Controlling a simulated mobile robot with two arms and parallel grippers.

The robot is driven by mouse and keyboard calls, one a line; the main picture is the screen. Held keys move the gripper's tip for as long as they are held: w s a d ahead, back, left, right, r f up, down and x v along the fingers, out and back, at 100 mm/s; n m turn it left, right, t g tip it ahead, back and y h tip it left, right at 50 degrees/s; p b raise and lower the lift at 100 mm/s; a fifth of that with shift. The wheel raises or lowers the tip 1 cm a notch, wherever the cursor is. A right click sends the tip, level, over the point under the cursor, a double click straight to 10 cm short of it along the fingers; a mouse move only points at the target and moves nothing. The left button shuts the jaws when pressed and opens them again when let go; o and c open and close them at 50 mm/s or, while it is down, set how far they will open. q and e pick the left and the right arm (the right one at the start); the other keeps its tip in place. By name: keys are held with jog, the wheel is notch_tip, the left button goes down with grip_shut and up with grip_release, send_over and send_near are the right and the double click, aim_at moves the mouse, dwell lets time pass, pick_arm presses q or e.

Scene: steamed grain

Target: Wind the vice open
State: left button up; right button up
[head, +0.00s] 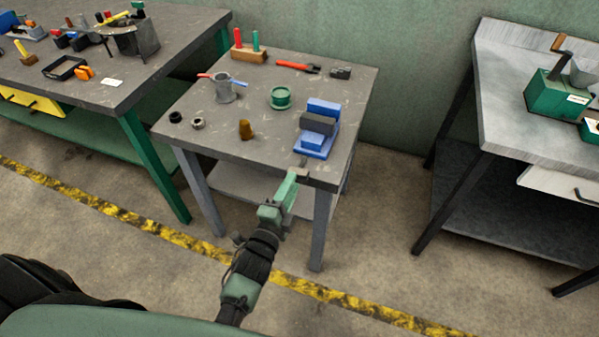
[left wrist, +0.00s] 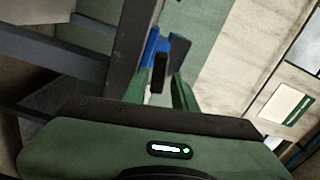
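The blue vice (head: 314,143) with a dark grey jaw block stands at the front right of the small grey table. Its small handle (head: 301,163) shows at the table's front edge. My left gripper (head: 298,173) is at this front edge, just before the vice. In the left wrist view the two green fingers (left wrist: 164,88) stand apart, with the dark handle (left wrist: 158,74) between their tips and a gap on its right side. The blue vice body (left wrist: 154,46) shows beyond, partly hidden. My right gripper is not in view.
The small table (head: 200,150) also holds a green round tin (head: 281,97), a brown piece (head: 246,130), a grey pot (head: 222,87), a red-handled tool (head: 295,66) and a wooden block (head: 248,54). Other benches stand left (head: 110,95) and right (head: 500,115).

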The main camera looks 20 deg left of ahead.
aim_at(297, 171)
pick_arm(q)
jog(key=w, duration=0.4)
jog(key=shift+d, duration=0.15)
jog(key=shift+w, duration=0.35)
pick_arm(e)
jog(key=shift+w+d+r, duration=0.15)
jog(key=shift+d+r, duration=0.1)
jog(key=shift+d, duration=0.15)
pick_arm(q)
grip_shut()
jog(key=shift+n, duration=0.3)
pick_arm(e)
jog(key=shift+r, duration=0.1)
